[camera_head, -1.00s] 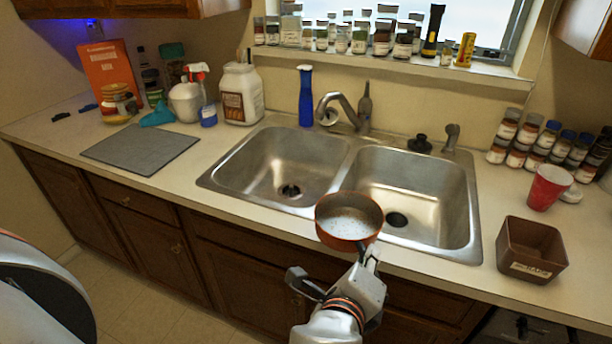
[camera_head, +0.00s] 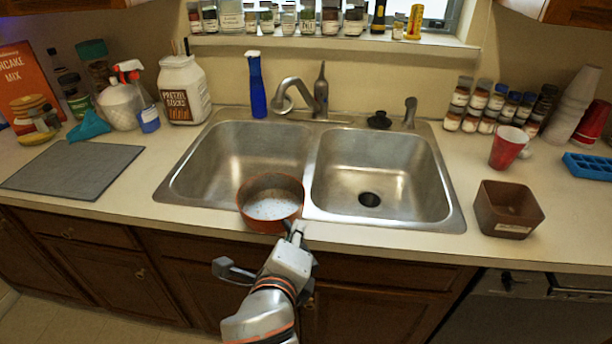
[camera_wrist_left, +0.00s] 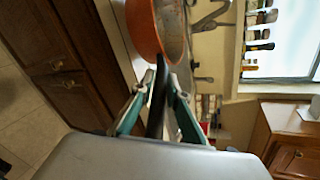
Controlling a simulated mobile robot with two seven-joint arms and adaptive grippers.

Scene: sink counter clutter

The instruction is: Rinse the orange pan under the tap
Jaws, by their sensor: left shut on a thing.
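The orange pan (camera_head: 271,209) is at the front edge of the left sink basin (camera_head: 232,160), near the divider. It looks upright, with a pale speckled inside. My left gripper (camera_head: 297,236) is shut on its dark handle, in front of the counter edge. The left wrist view shows the handle (camera_wrist_left: 157,95) between the two fingers and the pan's orange side (camera_wrist_left: 143,32) beyond. The tap (camera_head: 312,95) stands behind the sink, its spout over the left basin side. No water is seen running. My right gripper is not in view.
The right basin (camera_head: 375,180) is empty. A blue bottle (camera_head: 257,88) stands behind the left basin. A brown square container (camera_head: 507,210) and a red cup (camera_head: 508,147) stand right of the sink. A grey mat (camera_head: 74,169) lies to the left.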

